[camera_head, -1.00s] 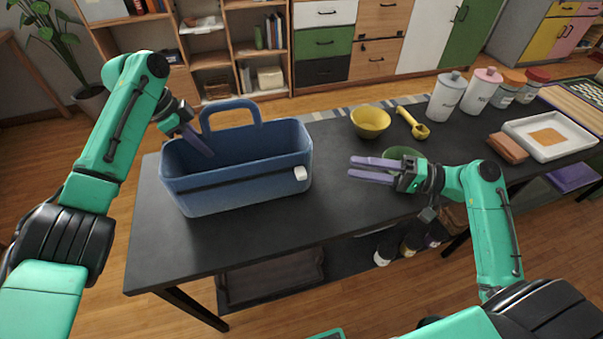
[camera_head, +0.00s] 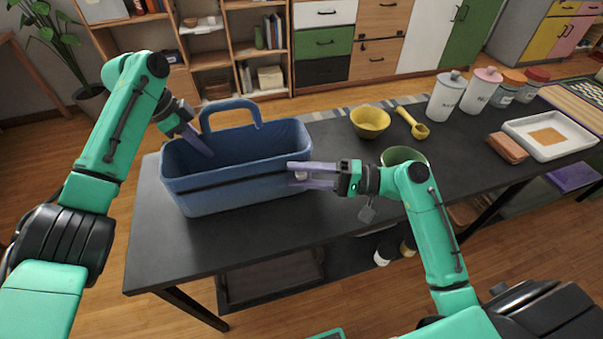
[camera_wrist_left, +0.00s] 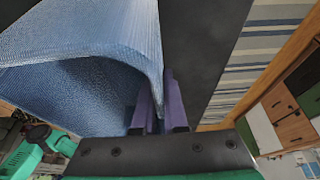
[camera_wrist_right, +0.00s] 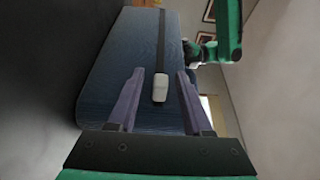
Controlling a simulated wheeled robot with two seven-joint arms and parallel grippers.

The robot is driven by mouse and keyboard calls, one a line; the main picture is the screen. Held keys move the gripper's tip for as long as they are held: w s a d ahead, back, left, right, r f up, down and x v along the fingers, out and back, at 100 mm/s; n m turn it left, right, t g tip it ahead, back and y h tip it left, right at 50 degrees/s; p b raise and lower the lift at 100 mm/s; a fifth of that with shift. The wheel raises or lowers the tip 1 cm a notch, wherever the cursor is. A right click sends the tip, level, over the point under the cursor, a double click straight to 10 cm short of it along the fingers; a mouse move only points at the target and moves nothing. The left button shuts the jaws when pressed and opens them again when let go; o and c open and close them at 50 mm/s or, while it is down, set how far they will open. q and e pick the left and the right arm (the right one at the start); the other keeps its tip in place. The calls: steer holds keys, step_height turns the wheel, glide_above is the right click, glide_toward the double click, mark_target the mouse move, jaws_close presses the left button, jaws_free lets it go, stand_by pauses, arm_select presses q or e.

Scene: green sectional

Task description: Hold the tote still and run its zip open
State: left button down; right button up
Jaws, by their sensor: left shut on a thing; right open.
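The blue tote (camera_head: 235,190) stands upright on the black table, its handle loop up at the back. A dark zip strip (camera_head: 225,178) runs along its front face. The white zip pull (camera_head: 301,175) is at the strip's right end; it also shows in the right wrist view (camera_wrist_right: 160,88). My left gripper (camera_head: 207,150) is shut on the tote's wall at the left end; the left wrist view (camera_wrist_left: 160,95) shows the fingers on either side of the fabric. My right gripper (camera_head: 292,174) is open, its fingers on either side of the pull, with gaps visible.
A yellow bowl (camera_head: 370,122) and yellow scoop (camera_head: 412,122) lie behind my right arm. A green bowl (camera_head: 404,155) is partly hidden by that arm. Canisters (camera_head: 447,97) and a white tray (camera_head: 550,137) stand further right. The table in front of the tote is clear.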

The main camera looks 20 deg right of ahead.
jaws_close()
stand_by(1.3)
